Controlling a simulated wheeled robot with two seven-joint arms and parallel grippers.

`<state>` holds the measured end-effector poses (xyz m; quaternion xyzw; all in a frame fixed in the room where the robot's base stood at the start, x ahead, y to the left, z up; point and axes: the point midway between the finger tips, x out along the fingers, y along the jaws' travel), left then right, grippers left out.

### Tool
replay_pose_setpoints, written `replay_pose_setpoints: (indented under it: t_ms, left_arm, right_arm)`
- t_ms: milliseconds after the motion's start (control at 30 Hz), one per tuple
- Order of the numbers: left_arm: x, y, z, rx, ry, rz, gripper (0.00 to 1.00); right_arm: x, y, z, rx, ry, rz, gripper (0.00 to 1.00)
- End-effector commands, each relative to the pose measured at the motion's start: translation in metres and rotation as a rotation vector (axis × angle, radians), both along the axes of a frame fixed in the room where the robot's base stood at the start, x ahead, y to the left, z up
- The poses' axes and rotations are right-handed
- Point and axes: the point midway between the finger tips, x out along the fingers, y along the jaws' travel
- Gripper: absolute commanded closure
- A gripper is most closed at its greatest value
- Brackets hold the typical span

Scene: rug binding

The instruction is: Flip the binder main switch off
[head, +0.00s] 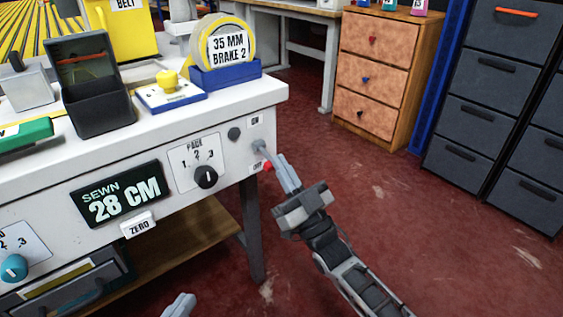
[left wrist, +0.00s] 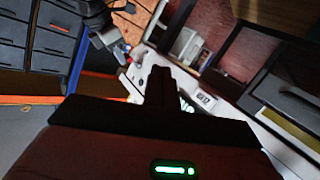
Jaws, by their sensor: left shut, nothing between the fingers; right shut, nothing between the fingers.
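The main switch (head: 258,146) is at the right end of the white bench's front panel, between a small upper label (head: 255,120) and a small lower label (head: 256,166). A red tip (head: 267,166) shows beside the lower label. My right gripper (head: 280,163) is shut and empty, its fingertips right at the switch. They hide part of the lever, so I cannot tell exact contact. My left gripper (head: 181,304) is shut and empty, low in front of the bench; its dark fingers (left wrist: 163,85) show in the left wrist view.
The panel also has a PACE dial (head: 206,177), a "28 CM" display (head: 122,194) and a ZERO button (head: 138,225). A tape roll (head: 229,45) stands on the bench top. A wooden drawer unit (head: 378,70) and dark cabinets (head: 490,110) stand beyond open red floor.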

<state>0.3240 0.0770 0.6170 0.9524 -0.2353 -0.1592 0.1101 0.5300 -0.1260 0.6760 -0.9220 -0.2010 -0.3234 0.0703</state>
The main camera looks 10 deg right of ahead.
Motion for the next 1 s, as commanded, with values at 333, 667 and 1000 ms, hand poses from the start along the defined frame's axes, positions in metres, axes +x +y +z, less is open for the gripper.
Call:
replay_pose_setpoints:
  t_ms: [333, 667, 1000]
  left_arm:
    - [0.003, -0.01, 0.01, -0.213, -0.034, -0.015, 1.0]
    - [0.003, -0.012, 0.015, -0.256, -0.038, -0.021, 1.0]
    - [0.003, -0.012, 0.015, -0.257, -0.039, -0.021, 1.0]
  right_arm:
    - [0.003, 0.001, -0.017, 0.044, -0.094, -0.001, 1.0]
    - [0.005, 0.002, -0.019, 0.041, -0.091, -0.001, 1.0]
    - [0.006, 0.002, -0.021, 0.039, -0.084, -0.002, 1.0]
